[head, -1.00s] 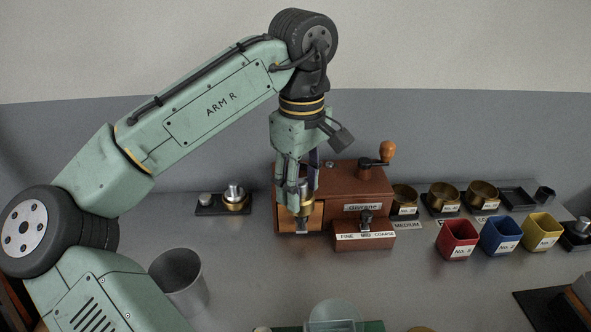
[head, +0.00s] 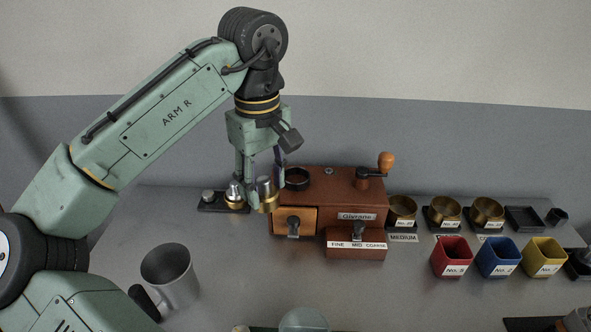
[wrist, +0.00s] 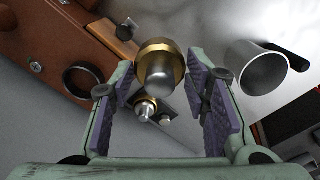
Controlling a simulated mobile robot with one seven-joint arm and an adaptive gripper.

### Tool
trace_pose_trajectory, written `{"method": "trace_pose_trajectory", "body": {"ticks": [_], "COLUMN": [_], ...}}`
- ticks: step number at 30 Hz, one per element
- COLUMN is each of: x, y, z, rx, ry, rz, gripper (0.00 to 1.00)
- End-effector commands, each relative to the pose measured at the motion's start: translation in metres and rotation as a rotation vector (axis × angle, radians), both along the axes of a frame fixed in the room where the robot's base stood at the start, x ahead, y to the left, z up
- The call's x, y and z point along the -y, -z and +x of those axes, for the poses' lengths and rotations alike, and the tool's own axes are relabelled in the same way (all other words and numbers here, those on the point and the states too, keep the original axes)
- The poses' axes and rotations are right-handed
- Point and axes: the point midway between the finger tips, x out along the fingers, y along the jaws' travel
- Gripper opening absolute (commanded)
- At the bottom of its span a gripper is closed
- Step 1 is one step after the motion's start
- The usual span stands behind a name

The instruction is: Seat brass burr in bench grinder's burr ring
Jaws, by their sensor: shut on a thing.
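The brass burr (head: 268,203), a brass collar with a steel core, is held in my gripper (head: 262,192) in the air at the grinder's left front corner. In the wrist view the burr (wrist: 160,67) sits between the two purple-padded fingertips. The bench grinder (head: 315,187) is a brown box with a crank. Its black burr ring (head: 297,179) is on the left of its top, right of and behind my gripper; it also shows in the wrist view (wrist: 83,80), left of the burr. The burr and ring are apart.
Another brass-and-steel piece (head: 236,198) stands on a black holder left of the gripper. A metal mug (head: 170,275) is at front left. Brass cups (head: 443,210) and red (head: 452,257), blue and yellow bins stand right of the grinder. Bench before the drawer (head: 296,222) is clear.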

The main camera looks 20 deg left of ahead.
Motion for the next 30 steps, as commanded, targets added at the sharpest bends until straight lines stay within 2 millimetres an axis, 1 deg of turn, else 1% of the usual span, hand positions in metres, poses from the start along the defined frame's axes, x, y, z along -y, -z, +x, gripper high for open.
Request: {"method": "trace_pose_trajectory", "body": {"ticks": [1,6,9,13,15,22,24,27,30], "x": [0.004,0.012,0.016,0.019,0.02,0.022,0.021,0.021,0.022], "y": [0.004,0.009,0.01,0.012,0.011,0.012,0.026,0.041,0.05], "z": [0.014,0.06,0.085,0.11,0.119,0.134,0.134,0.133,0.133], "rx": [-0.001,0.0,0.0,0.0,-0.001,0.001,0.001,0.002,0.001], "ry": [0.003,0.002,0.002,0.0,-0.001,0.0,-0.002,-0.002,-0.001], "rz": [-0.001,0.0,0.0,0.0,-0.001,0.0,0.003,0.002,0.002], "gripper": [0.04,0.04,0.04,0.04,0.04,0.04,0.04,0.04,0.04]}}
